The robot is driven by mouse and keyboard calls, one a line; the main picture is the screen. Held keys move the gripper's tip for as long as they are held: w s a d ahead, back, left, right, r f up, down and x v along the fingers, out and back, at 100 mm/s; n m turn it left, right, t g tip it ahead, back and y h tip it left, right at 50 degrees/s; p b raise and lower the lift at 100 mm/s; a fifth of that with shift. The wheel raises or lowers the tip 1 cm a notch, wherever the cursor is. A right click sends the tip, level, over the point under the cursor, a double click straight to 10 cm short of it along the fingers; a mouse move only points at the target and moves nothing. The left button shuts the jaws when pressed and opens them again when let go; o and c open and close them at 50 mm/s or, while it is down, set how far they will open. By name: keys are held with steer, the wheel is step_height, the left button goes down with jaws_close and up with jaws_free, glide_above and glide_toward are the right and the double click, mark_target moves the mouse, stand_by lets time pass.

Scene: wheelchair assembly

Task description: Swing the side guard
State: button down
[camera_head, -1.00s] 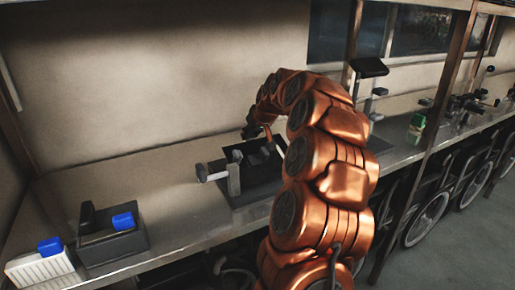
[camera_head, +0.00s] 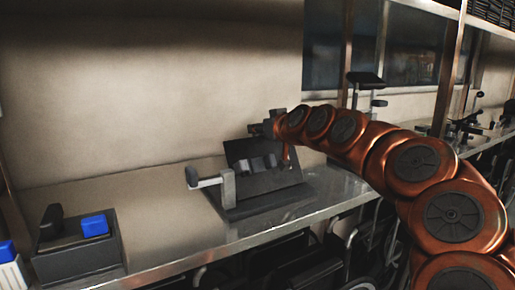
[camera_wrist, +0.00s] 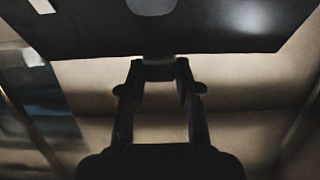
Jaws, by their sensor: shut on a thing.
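The side guard (camera_head: 246,152) is a flat dark panel standing tilted up on a dark base (camera_head: 262,205) on the bench. A grey clamp-like post with a light handle (camera_head: 228,188) stands at the base's left side. My gripper (camera_head: 268,127) is at the panel's top edge. In the wrist view, the panel (camera_wrist: 90,35) fills the top of the picture, and both fingers of my gripper (camera_wrist: 160,72) are closed on a small tab at its edge. The contact is dark in the head view.
A dark bin (camera_head: 78,262) with a blue item (camera_head: 95,225) stands at the left of the metal bench (camera_head: 165,215). A wall (camera_head: 150,90) rises close behind. Wheelchair parts show under the bench. The bench between bin and base is clear.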

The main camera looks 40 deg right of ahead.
steer(key=s+t+b, duration=0.1)
steer(key=b, duration=0.1)
steer(key=s+t+b, duration=0.1)
steer(key=s+b, duration=0.1)
steer(key=b, duration=0.1)
steer(key=s+a+t+b, duration=0.1)
steer(key=s+b, duration=0.1)
steer(key=b, duration=0.1)
steer(key=shift+s+r+t+h, duration=0.15)
steer(key=shift+r+t+h, duration=0.1)
steer(key=shift+t+h, duration=0.05)
steer(key=s+b, duration=0.1)
steer(key=b, duration=0.1)
steer(key=s+t+b, duration=0.1)
steer(key=b, duration=0.1)
steer(key=s+t+b, duration=0.1)
steer(key=s+b, duration=0.1)
steer(key=shift+a+r+h, duration=0.3)
steer(key=shift+a+r, duration=0.05)
steer(key=c, duration=0.8)
jaws_free()
steer(key=shift+s, duration=0.1)
steer(key=shift+r, duration=0.15)
step_height(320, 180, up, 10)
